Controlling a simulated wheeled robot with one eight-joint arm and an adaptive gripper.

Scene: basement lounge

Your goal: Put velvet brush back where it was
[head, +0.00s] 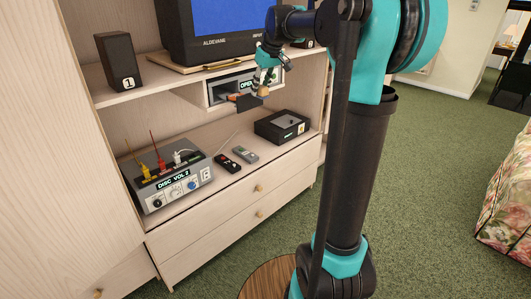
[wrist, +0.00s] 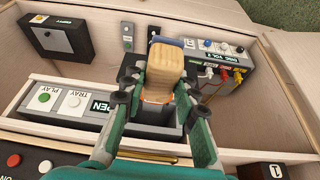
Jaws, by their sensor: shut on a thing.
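My gripper (head: 265,78) is shut on the velvet brush, in front of the niche under the television. In the wrist view the brush (wrist: 167,68) shows a tan ridged body with a blue edge at its far end, between the two fingers of my gripper (wrist: 155,92). In the head view the brush (head: 265,91) is small and partly hidden by the gripper. Below it is a dark tray (head: 250,103), out from the player (head: 231,85) marked OPEN. I cannot tell whether the brush touches the tray. A small orange patch shows beneath the brush.
A speaker (head: 119,61) and television (head: 225,22) stand above.

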